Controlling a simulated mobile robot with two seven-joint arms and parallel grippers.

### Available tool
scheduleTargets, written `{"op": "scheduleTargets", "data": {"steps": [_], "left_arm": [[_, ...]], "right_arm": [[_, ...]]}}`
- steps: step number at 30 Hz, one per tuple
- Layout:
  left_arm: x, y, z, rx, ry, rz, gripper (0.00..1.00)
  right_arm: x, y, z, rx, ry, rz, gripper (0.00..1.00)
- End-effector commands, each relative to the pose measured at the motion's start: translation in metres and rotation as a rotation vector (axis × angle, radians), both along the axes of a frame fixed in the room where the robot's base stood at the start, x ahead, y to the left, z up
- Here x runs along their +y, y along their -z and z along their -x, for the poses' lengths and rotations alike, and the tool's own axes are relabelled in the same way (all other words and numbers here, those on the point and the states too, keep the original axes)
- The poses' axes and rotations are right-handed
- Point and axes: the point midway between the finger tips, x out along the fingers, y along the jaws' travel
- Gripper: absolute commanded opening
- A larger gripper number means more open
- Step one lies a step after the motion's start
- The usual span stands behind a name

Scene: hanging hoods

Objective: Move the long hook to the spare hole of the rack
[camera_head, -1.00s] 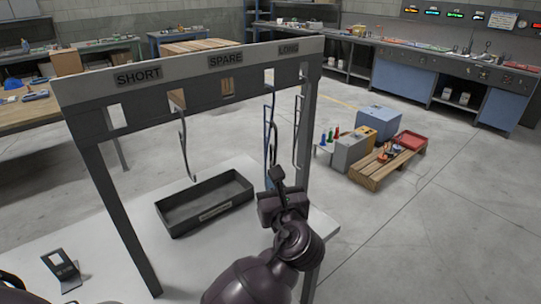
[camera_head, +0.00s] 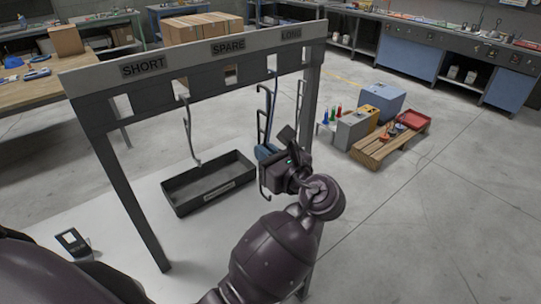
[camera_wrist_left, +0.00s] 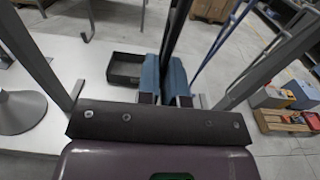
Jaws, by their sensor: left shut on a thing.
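The dark rack (camera_head: 200,58) carries the labels SHORT (camera_head: 143,66), SPARE (camera_head: 228,46) and LONG (camera_head: 291,34) above square holes. My left gripper (camera_head: 268,152), with blue finger pads, is shut on the long hook (camera_head: 265,105), a thin dark bar below the rack beam. The bar also runs up between the pads in the left wrist view (camera_wrist_left: 177,35). Its lower bend shows below the gripper in the head view. I cannot tell whether its top touches the rack. The short hook (camera_head: 187,130) hangs left of it. My right gripper is not in view.
A black tray (camera_head: 178,205) stands on the white table (camera_head: 110,205) below the rack. The rack's right post (camera_head: 312,100) is close to my left arm. A small dark stand (camera_head: 73,243) is at the front left. A pallet (camera_head: 375,152) with boxes stands on the floor at the right.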

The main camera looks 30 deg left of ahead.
Motion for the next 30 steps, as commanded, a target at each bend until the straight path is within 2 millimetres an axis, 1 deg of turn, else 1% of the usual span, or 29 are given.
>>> {"op": "scheduleTargets", "data": {"steps": [7,24,30], "left_arm": [[0.015,0.000,-0.006,-0.002,0.000,-0.001,0.00],[0.049,0.004,-0.020,-0.003,0.000,-0.001,0.00],[0.048,0.002,-0.020,0.000,0.001,-0.001,0.00]], "right_arm": [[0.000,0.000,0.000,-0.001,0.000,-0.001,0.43],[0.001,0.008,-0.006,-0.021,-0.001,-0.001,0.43],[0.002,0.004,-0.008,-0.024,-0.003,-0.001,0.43]]}}
